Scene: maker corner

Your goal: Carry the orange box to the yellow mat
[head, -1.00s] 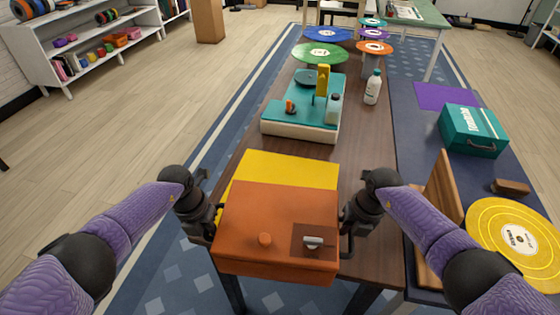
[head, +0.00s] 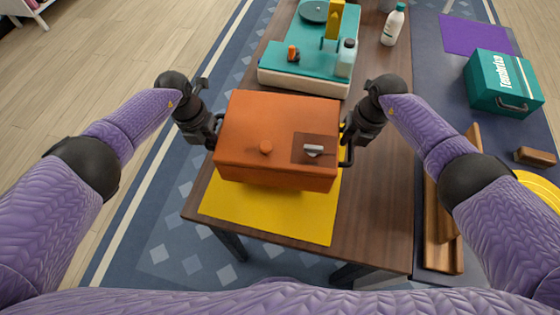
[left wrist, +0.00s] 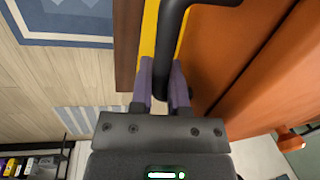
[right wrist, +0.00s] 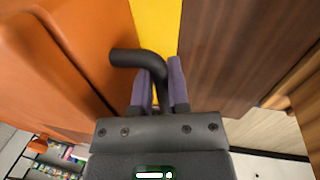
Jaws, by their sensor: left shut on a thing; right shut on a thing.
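The orange box (head: 255,120) is held level between my two grippers, over the yellow mat (head: 270,220) in the head view. The mat lies flat at the near end of the wooden table, and the box hides its far part. My left gripper (head: 213,135) is shut on the box's left black handle (left wrist: 168,60). My right gripper (head: 347,140) is shut on the right black handle (right wrist: 140,60). Whether the box's underside touches the mat cannot be told; it looks above it.
A teal and white machine (head: 310,65) stands on the table just beyond the box. A white bottle (head: 393,25) is behind it to the right. On the dark surface at right are a teal case (head: 503,85) and wooden pieces (head: 443,255). Bare wood (head: 385,200) lies right of the mat.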

